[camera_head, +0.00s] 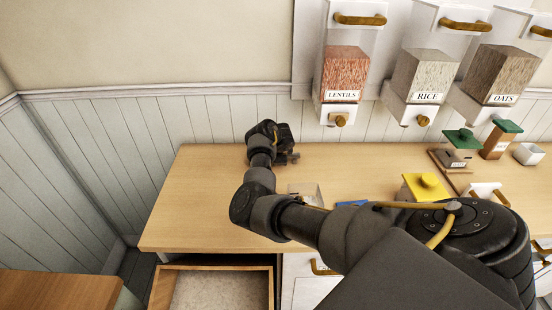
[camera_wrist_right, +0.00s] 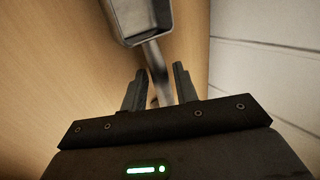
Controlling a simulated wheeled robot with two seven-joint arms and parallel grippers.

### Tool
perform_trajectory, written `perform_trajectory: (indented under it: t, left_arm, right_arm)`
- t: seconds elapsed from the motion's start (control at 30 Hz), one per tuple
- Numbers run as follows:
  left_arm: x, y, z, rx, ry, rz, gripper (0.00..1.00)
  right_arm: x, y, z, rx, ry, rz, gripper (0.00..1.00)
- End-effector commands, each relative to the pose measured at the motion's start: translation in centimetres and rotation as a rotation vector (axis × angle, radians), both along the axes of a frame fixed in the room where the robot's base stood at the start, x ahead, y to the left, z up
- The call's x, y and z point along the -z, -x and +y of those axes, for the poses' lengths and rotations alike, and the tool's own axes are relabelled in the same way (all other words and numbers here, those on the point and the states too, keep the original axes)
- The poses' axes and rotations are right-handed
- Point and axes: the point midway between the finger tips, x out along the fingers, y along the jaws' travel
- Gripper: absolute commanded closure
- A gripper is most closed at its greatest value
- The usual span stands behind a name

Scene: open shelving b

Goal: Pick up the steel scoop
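The steel scoop (camera_wrist_right: 143,18) shows in the right wrist view, with its grey bowl at the top, cut off by the frame edge. Its handle (camera_wrist_right: 156,72) runs down from the bowl into the space between the fingers of my right gripper (camera_wrist_right: 159,82). The fingers are open, with a gap visible on both sides of the handle. In the head view my right gripper (camera_head: 291,157) is low over the back left of the wooden counter (camera_head: 200,205). I cannot make out the scoop there. My left gripper is not in view.
A panelled wall (camera_head: 115,130) rises behind the counter. Lentils (camera_head: 345,75), rice (camera_head: 425,76) and oats (camera_head: 497,76) dispensers hang on it. An open drawer (camera_head: 160,290) is below the counter. A yellow-topped container (camera_head: 425,188) stands to the right. The counter's left side is clear.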

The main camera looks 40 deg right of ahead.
Motion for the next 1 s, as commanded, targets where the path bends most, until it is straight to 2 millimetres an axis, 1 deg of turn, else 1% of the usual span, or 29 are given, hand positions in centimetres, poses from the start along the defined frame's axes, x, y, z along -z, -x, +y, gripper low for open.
perform_trajectory:
  t: [0.2, 0.23, 0.4, 0.47, 0.77, 0.87, 0.97, 1.0]
  left_arm:
    - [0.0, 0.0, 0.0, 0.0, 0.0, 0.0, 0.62]
    - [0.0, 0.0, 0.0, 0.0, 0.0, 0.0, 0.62]
    - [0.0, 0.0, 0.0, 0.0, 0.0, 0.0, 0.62]
    - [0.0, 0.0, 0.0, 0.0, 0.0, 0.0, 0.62]
    - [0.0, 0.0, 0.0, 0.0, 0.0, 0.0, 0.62]
    - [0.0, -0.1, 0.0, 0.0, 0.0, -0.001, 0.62]
    - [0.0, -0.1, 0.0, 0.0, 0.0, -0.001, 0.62]
    - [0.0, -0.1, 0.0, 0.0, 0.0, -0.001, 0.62]
  right_arm:
    - [0.1, -0.1, 0.0, -0.001, 0.002, -0.001, 0.71]
    - [0.1, -0.1, -0.1, -0.001, 0.002, -0.001, 0.72]
    - [0.1, -0.1, -0.1, -0.001, 0.001, 0.0, 0.94]
    - [0.1, -0.1, -0.1, -0.001, 0.001, 0.0, 1.0]
    - [-0.1, -0.1, -0.1, 0.001, 0.001, 0.0, 1.0]
    - [-0.7, -0.1, -0.1, 0.001, 0.003, -0.002, 1.0]
    - [-1.7, -0.2, -0.1, 0.001, 0.004, -0.002, 1.0]
    - [-2.4, -0.2, -0.2, 0.002, 0.004, -0.003, 1.0]
